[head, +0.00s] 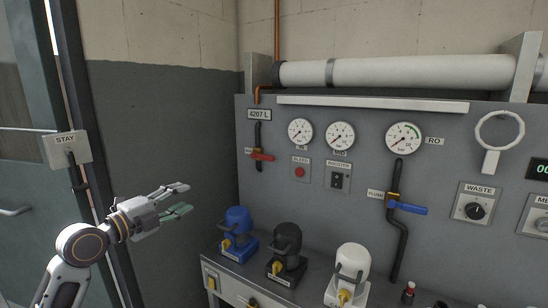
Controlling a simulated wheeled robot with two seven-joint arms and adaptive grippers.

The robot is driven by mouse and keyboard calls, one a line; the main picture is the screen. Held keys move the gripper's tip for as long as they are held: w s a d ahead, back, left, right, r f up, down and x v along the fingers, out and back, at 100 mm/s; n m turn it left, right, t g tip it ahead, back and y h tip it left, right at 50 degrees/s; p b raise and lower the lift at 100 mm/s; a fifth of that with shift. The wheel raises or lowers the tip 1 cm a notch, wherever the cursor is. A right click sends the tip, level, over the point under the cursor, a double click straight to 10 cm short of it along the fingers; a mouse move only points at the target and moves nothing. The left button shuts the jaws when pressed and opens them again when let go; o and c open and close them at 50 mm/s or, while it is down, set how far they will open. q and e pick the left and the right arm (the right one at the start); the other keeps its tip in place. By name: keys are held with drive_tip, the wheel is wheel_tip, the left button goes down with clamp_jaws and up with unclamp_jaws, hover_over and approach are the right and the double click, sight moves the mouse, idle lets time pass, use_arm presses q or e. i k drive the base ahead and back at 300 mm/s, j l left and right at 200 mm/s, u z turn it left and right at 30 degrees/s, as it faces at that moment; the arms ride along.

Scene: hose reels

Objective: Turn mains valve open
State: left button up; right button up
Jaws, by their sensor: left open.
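A valve with a red lever (262,156) sits on a dark pipe at the left of the grey wall panel. Its lever points right, roughly level, across the upright pipe. The small label beside it is too small to read surely. A second valve with a blue lever (408,208) is on a dark pipe farther right, its lever also pointing right. My left gripper (187,197) is open and empty, left of the panel and lower than the red lever, apart from it. My right gripper is out of view.
Blue (238,220), black (287,238) and white (352,259) capped units with yellow parts stand on the ledge below the panel. Gauges, a red button (300,172) and a dial (474,211) are on the panel. A STAY sign box (66,149) is by the door.

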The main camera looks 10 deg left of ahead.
sight(263, 156)
drive_tip(key=i+l, duration=0.25)
drive_tip(key=i, duration=0.2)
drive_tip(key=i+l, duration=0.25)
drive_tip(key=i, duration=0.25)
